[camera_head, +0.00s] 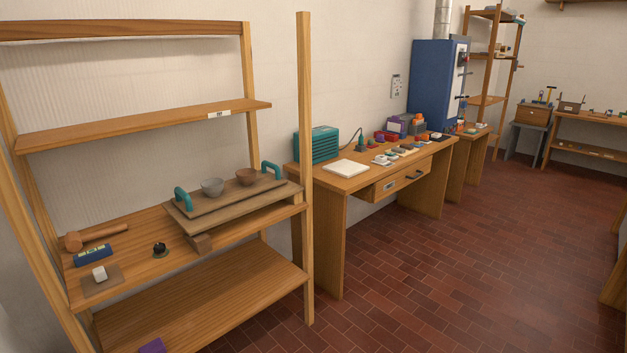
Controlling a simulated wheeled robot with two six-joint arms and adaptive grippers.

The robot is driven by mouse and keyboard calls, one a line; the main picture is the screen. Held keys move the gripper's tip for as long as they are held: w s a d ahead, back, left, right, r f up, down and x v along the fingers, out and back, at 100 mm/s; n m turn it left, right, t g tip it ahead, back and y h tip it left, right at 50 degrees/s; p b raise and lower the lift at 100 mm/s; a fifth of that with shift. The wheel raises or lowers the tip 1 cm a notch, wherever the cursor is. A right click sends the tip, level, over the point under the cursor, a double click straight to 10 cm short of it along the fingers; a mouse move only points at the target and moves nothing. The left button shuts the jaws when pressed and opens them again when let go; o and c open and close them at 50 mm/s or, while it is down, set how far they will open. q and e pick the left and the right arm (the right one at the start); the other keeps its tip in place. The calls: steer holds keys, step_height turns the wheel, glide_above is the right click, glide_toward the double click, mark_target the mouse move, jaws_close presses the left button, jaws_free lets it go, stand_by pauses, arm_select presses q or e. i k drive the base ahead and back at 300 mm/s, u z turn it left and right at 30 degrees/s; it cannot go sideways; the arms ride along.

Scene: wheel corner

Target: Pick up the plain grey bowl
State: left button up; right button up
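The plain grey bowl (212,187) stands upright on a wooden board (232,197) with two green handles, on the middle shelf of the wooden rack at the left. A brown bowl (247,176) stands just to its right on the same board, with a small gap between them. Neither of my grippers shows in the head view.
A rack post (305,170) rises at the right. A cluttered desk (354,184) stands beyond. The tiled floor (430,280) is clear.

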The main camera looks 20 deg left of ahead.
mark_target(213, 188)
steer(key=u, duration=0.4)
steer(key=i, duration=1.7)
steer(key=u, duration=0.5)
